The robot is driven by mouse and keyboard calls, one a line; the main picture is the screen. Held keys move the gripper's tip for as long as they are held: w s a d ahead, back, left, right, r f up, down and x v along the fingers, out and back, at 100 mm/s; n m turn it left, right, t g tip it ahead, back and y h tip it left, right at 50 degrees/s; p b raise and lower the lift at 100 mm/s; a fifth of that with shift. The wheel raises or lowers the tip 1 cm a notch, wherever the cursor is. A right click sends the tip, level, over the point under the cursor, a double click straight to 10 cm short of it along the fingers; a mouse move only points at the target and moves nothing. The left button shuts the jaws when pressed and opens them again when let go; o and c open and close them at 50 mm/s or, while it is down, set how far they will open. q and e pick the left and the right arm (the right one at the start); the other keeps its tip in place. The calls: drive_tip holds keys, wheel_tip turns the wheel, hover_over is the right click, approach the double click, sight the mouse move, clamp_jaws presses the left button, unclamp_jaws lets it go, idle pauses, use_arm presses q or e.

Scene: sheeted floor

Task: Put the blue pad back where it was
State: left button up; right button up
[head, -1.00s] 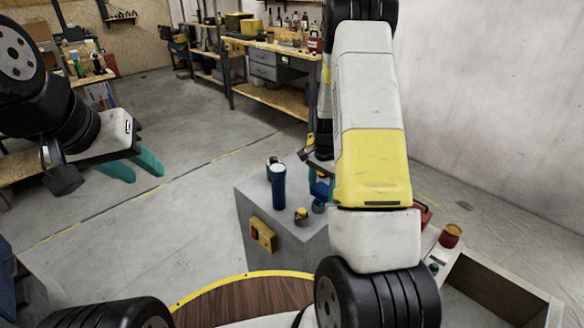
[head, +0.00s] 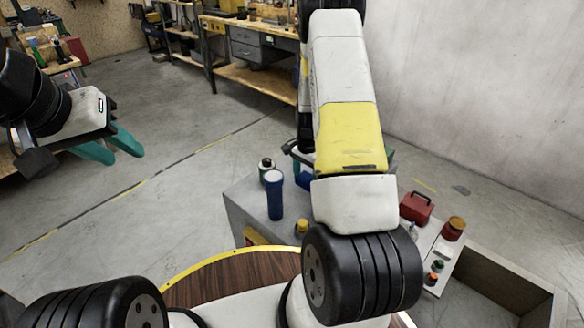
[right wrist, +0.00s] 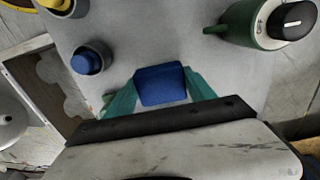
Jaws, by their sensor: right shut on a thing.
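The blue pad (right wrist: 160,85) shows in the right wrist view between the teal fingers of my right gripper (right wrist: 158,90). The gripper is shut on it, above or at a grey surface; I cannot tell whether the pad touches that surface. In the head view my right forearm hides most of this gripper, and a small blue patch (head: 305,181) beside it may be the pad or another blue thing. My left gripper (head: 126,156) is at the left of the head view, its teal fingers apart and empty, over the floor.
A grey cabinet top (head: 240,205) bears a dark blue cylinder (head: 274,198), a capped bottle (head: 266,166) and a yellow knob (head: 301,228). A blue knob (right wrist: 88,60) and a green capped container (right wrist: 255,22) flank the right gripper. A red box (head: 416,207) stands right of my arm.

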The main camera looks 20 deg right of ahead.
sight(306, 186)
drive_tip(key=shift+f, duration=1.85)
drive_tip(key=o, duration=1.5)
drive_tip(key=shift+f, duration=0.15)
drive_tip(key=shift+c, duration=0.2)
